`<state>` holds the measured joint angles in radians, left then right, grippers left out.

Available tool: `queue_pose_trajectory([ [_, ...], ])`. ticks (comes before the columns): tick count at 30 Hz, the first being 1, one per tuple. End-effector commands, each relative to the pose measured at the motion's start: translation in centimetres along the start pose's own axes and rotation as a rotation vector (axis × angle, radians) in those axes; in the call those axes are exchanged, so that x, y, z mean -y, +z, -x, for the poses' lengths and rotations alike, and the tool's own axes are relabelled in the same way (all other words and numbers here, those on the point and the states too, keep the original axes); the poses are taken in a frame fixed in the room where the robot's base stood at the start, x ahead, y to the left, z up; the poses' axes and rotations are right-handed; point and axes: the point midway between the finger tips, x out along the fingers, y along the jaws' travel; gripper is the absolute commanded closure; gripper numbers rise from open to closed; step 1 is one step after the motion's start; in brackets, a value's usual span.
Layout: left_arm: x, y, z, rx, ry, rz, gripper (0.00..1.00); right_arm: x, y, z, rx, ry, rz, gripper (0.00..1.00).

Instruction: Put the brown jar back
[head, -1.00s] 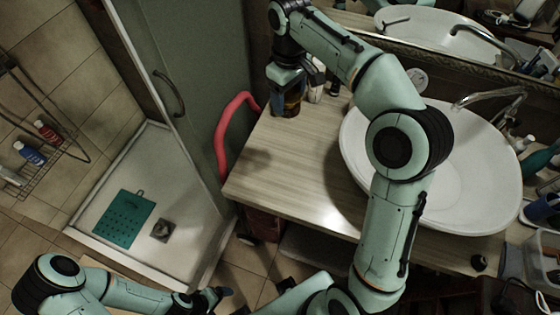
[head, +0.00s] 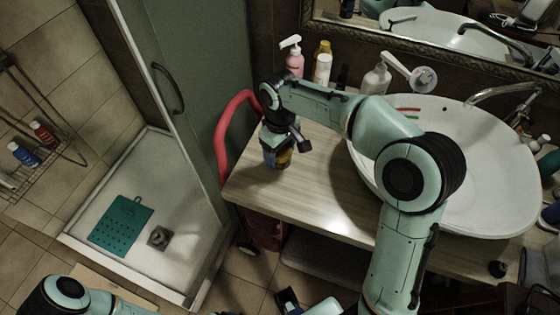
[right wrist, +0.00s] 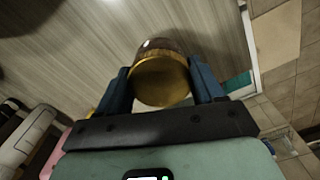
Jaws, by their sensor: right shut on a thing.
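The brown jar (head: 284,158) is in my right gripper (head: 276,146), over the left part of the wooden counter (head: 312,195). In the right wrist view the jar (right wrist: 160,78) sits between the two blue fingers, its round golden end toward the camera. The right gripper is shut on it. The gripper hides much of the jar in the head view. I cannot tell whether it touches the counter.
At the counter's back stand a pink pump bottle (head: 294,62), a white bottle (head: 322,69), a yellow bottle (head: 324,48) and a clear pump bottle (head: 376,79). The white basin (head: 470,190) is at the right. A red tube (head: 222,150) curves beside the counter's left edge. The counter's front left is clear.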

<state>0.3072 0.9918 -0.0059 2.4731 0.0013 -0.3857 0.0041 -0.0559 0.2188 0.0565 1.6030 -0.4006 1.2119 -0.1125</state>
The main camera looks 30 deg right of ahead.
Motion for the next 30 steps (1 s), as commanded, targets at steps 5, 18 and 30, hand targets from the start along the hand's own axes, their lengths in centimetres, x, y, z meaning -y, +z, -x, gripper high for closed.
queue_pose_trajectory([
  [5,0.1,0.1,-0.3,0.001,0.000,0.000,0.12,0.0,0.1,-1.8,0.002,0.000,0.000,0.69],
  [18,0.2,0.1,-0.6,0.003,-0.001,0.001,0.12,0.0,0.0,-4.6,-0.002,0.000,-0.001,0.69],
  [30,0.3,0.1,-0.8,0.003,-0.001,0.001,0.12,0.0,0.0,-4.9,-0.001,0.000,0.000,0.07],
])
